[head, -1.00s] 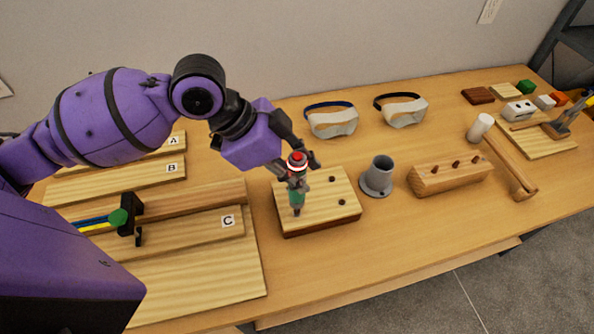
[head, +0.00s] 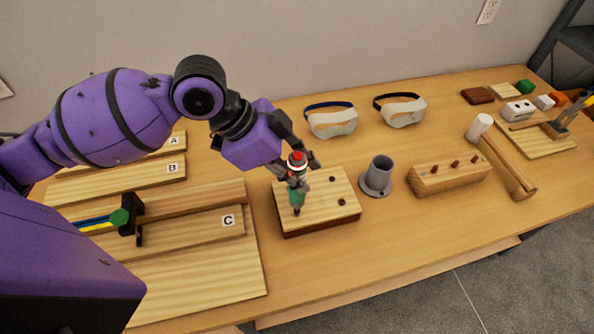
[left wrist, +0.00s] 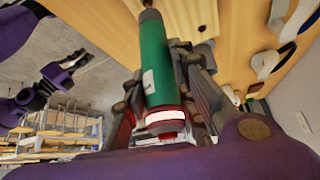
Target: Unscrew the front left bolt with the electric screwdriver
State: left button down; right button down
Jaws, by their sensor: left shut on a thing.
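My left gripper (head: 297,172) is shut on the electric screwdriver (head: 296,192), which has a green body, a white band and a red end. It also shows in the left wrist view (left wrist: 156,70), between the gripper's fingers. The screwdriver stands near upright, tip down, over the front left part of a wooden block (head: 323,217). The front left bolt is hidden at the tip, and I cannot tell whether the tip touches it. Two dark bolts show on the block, at the back right (head: 332,179) and the front right (head: 341,202). My right gripper is not in the head view.
A grey cup-shaped holder (head: 379,177) stands right of the block, beside a wooden rack (head: 449,174) with pegs. A mallet (head: 505,160) lies further right. Two goggles (head: 331,121) (head: 401,111) lie behind. Boards and a clamp (head: 131,216) are on the left. The table front is clear.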

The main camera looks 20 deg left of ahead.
pick_arm(q)
jog(key=shift+s+a+f, duration=0.15)
jog(key=shift+f, duration=0.25)
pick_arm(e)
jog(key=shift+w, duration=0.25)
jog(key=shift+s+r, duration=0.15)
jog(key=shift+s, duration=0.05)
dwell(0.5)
pick_arm(q)
jog(key=shift+r+p, duration=0.15)
jog(key=shift+p, duration=0.15)
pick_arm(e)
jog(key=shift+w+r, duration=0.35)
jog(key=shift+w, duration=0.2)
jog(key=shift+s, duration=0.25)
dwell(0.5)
pick_arm(q)
jog(key=shift+r, duration=0.1)
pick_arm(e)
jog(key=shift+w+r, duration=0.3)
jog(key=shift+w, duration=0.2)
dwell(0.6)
pick_arm(q)
jog(key=shift+r+p, duration=0.1)
jog(key=shift+p, duration=0.2)
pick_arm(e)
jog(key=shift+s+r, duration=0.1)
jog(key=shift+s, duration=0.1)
